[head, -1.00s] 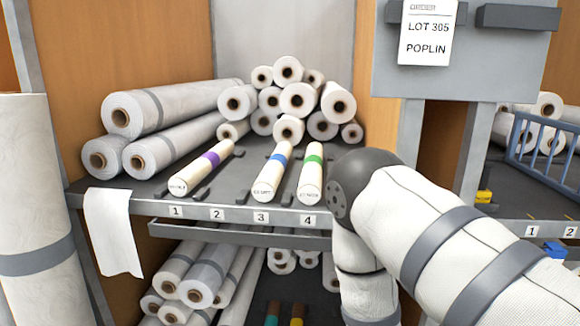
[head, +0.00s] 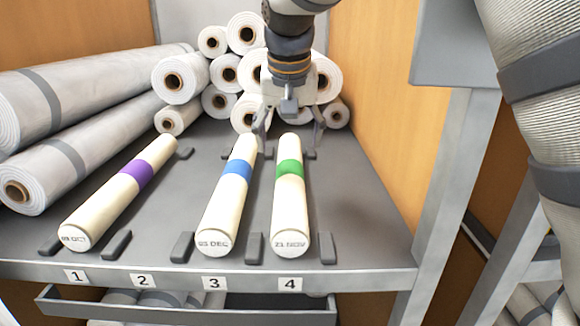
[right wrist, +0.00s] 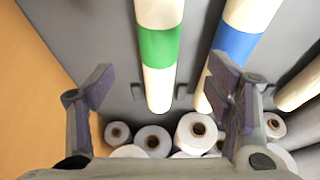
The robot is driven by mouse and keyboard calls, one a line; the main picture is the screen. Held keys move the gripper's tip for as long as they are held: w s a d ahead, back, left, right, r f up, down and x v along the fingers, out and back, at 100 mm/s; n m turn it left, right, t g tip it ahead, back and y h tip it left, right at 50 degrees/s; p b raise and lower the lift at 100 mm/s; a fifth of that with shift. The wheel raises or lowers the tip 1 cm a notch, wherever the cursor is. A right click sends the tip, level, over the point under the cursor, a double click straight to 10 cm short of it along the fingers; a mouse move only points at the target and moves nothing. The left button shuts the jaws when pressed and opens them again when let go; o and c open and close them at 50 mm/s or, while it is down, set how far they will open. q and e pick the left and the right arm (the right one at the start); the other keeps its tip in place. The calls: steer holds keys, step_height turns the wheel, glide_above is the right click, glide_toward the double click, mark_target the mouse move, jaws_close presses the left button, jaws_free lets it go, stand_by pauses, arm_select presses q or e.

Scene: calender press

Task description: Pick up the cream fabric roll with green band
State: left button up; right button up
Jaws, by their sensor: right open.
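The cream fabric roll with green band (head: 290,205) lies on the grey shelf above the label 4, its end marked "21 NOV" facing me. My right gripper (head: 291,130) is open over the far end of this roll, its fingers spread to either side. In the right wrist view the green-banded roll (right wrist: 159,50) runs in between the two open fingers (right wrist: 160,95). The fingers appear apart from it; their exact height above it I cannot tell. My left gripper is not in view.
A blue-banded cream roll (head: 226,205) lies close to the left, a purple-banded one (head: 115,200) farther left. Dark stops (head: 327,248) flank the rolls. White rolls (head: 180,82) are stacked behind, and large wrapped rolls (head: 75,95) lie at left. A post (head: 437,190) stands right.

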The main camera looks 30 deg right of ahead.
mark_target(290, 168)
steer(key=x, duration=1.1)
steer(key=shift+s+f, duration=0.15)
steer(key=c, duration=1.6)
